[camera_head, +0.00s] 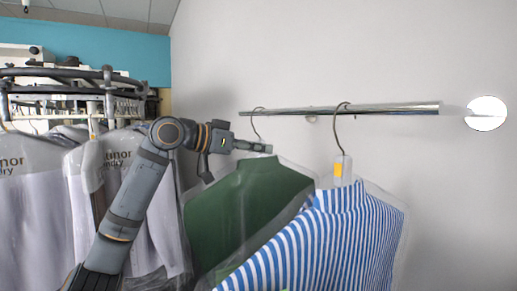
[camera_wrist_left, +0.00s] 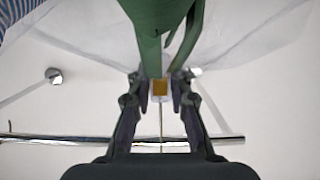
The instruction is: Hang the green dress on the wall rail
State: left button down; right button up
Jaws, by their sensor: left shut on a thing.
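The green dress (camera_head: 240,215), in a clear cover, hangs upright below the left end of the wall rail (camera_head: 385,109). My left gripper (camera_head: 266,147) is shut on the neck of its hanger, just above the collar. The hanger's hook (camera_head: 254,125) reaches up to rail height near the rail's left end. In the left wrist view, my left gripper (camera_wrist_left: 160,88) closes around the hanger neck with its orange tag, the green dress (camera_wrist_left: 155,18) lies beyond, and the hook wire meets the rail (camera_wrist_left: 80,139). I cannot tell whether the hook rests on the rail. My right gripper is out of view.
A blue-and-white striped shirt (camera_head: 335,245) in clear cover hangs from the rail, close to the dress on its right and overlapping it. A rack with several covered garments (camera_head: 35,185) stands at the left. The rail's right part is free.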

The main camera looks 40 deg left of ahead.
pick_arm(q)
jog(key=c, duration=1.1)
grip_release()
jog(key=shift+s, duration=0.1)
jog(key=shift+c, duration=0.2)
